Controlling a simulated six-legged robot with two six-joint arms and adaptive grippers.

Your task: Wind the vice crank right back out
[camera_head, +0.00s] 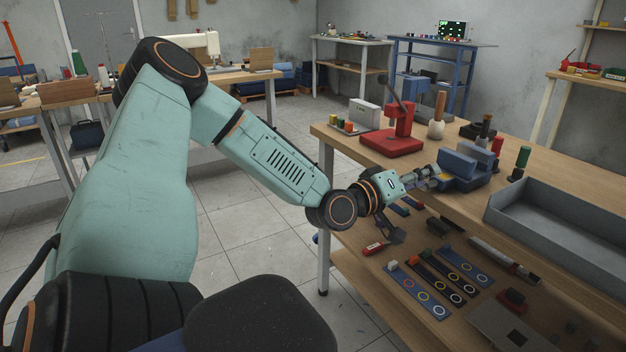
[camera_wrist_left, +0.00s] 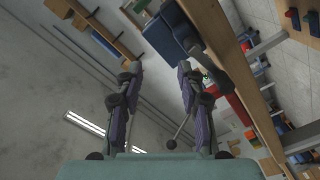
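The blue vice (camera_head: 464,167) sits at the near edge of the wooden workbench. It also shows at the top of the left wrist view (camera_wrist_left: 168,38). My left gripper (camera_head: 434,178) is level with the vice, at its left side. In the left wrist view its two fingers (camera_wrist_left: 158,72) stand apart, with a clear gap between them. A thin rod with a dark ball end (camera_wrist_left: 171,144), which looks like part of the crank, shows beside the right-hand finger. Its other end is hidden by that finger, and I cannot tell whether they touch. My right gripper is not in view.
On the workbench (camera_head: 350,142), a red press (camera_head: 392,143) stands left of the vice and a grey tray (camera_head: 560,225) lies to its right. Bottles and a brush stand behind. A lower shelf (camera_head: 365,290) holds tools and ringed strips. The tiled floor at left is clear.

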